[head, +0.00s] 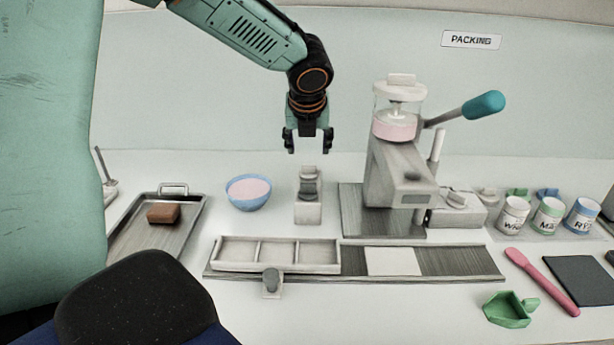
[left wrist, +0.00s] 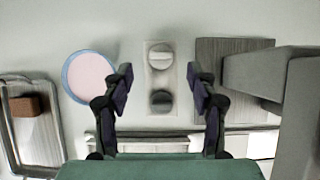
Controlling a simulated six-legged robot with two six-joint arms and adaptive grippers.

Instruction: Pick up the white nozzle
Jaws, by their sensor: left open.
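My left gripper (head: 308,140) hangs open and empty, pointing down, above a small pale stand (head: 308,211). In the left wrist view the open fingers (left wrist: 160,88) frame the same stand (left wrist: 160,130). Two round pieces show on it: a grey one with a whitish band (left wrist: 160,57) and a darker grey one (left wrist: 161,101). I cannot tell for sure whether either is the white nozzle. A small whitish piece (head: 488,196) also stands at the right, beside green and blue ones. My right gripper is not in view.
A blue bowl of pink cream (head: 248,193) stands left of the stand. A tray with a brown block (head: 163,213) is farther left. A press with a teal-handled lever (head: 398,170) stands close on the right. A three-part tray (head: 277,254) lies in front.

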